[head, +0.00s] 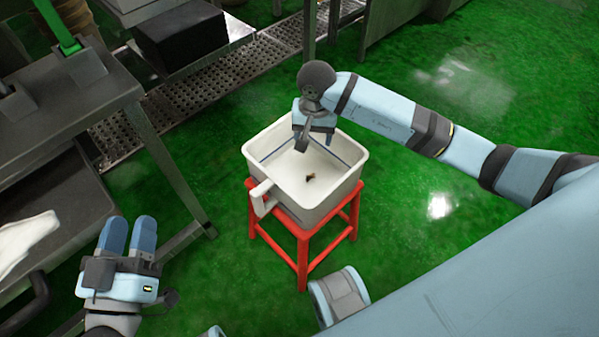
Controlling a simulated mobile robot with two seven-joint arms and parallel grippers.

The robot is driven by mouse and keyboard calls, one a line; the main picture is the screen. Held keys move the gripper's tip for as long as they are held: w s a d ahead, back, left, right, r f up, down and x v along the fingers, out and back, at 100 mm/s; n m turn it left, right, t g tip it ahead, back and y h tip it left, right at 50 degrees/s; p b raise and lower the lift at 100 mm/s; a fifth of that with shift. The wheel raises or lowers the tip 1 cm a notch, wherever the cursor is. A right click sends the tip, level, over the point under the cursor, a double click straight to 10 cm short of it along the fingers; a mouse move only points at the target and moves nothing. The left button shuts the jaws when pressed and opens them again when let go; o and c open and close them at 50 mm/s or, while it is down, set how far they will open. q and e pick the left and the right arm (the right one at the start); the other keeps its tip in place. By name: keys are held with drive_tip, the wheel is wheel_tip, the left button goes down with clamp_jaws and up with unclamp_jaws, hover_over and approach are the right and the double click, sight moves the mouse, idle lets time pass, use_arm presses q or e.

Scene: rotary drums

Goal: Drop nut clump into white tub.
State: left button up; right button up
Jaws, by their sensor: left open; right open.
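The white tub (322,200) stands on a red stool (302,240) near the middle of the view. A small dark reddish-brown clump (309,177), which looks like the nut clump, is inside the tub, seen against its pale floor. My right gripper (303,142) is over the back part of the tub, pointing down. It is open, with nothing seen in it, and apart from the clump. My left gripper (130,233) is open and empty at the lower left, well away from the tub.
A grey metal table (60,125) and a dark lower shelf (75,215) with a white cloth (25,240) stand at the left. A black box (180,38) sits at the back beside a perforated metal walkway (200,105). The green floor (440,250) around the stool is mostly clear.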

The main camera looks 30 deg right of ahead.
use_arm(q)
wheel_tip(320, 180, down, 6)
drive_tip(key=a+g+y+p, duration=0.1)
drive_tip(key=g+y+p, duration=0.1)
drive_tip(key=shift+s+a, duration=0.15)
drive_tip(key=shift+a, duration=0.2)
use_arm(e)
wheel_tip(320, 180, up, 10)
use_arm(q)
drive_tip(key=shift+r, duration=0.2)
use_arm(e)
drive_tip(key=shift+r, duration=0.1)
